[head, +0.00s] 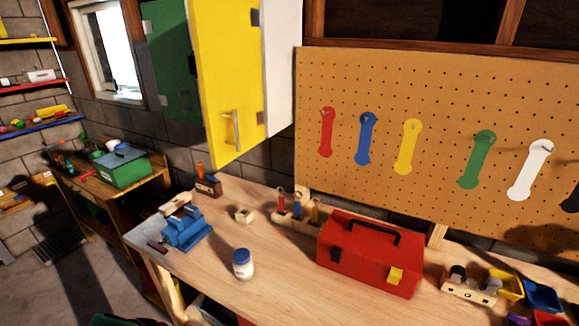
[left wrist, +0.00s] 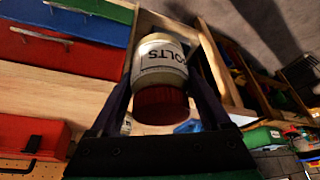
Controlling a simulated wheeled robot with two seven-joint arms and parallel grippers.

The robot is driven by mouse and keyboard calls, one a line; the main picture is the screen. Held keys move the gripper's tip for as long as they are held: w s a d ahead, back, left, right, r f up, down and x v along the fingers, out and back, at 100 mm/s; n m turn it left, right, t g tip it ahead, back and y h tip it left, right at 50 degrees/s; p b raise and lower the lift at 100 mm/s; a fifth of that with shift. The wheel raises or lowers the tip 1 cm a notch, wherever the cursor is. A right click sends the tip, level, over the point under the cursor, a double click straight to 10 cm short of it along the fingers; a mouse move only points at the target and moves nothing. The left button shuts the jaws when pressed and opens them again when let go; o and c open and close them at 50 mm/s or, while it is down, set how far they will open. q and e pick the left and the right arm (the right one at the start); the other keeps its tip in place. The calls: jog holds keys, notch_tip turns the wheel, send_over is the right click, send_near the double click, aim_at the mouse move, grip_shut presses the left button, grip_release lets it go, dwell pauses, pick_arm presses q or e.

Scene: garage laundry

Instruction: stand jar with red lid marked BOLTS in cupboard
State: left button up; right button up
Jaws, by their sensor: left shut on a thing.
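The jar with the red lid (left wrist: 160,104) shows in the left wrist view, with "OLTS" readable on its white label (left wrist: 162,58). My left gripper (left wrist: 164,78) is shut on this jar, one dark finger on each side, with the lid towards the palm. The cupboard (head: 222,80) hangs on the wall in the head view, showing a yellow door with a handle and a white panel beside it. Its inside is hidden from this angle. Neither gripper is clearly visible in the head view, and my right gripper is in no view.
On the workbench (head: 285,290) stand a blue-lidded jar (head: 243,265), a blue vise (head: 185,232), a red toolbox (head: 368,255) and a wooden tool holder (head: 295,218). A pegboard (head: 440,110) with coloured hanging shapes is behind. A green box (head: 124,168) stands on the left bench.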

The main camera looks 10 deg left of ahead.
pick_arm(q)
jog(key=w+d+f+m+b, duration=0.1)
jog(key=d+f+b, duration=0.1)
jog(key=d+b, duration=0.4)
jog(key=w+d+f+m+b, duration=0.1)
jog(key=d+b, duration=0.4)
jog(key=d, duration=0.8)
notch_tip(320, 180, down, 2)
jog(key=shift+w+f+h+b, duration=0.1)
jog(key=shift+w+h+b, duration=0.3)
jog(key=shift+w, duration=0.3)
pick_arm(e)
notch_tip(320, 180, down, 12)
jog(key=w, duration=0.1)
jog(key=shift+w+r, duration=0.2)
pick_arm(q)
jog(key=shift+a, duration=0.1)
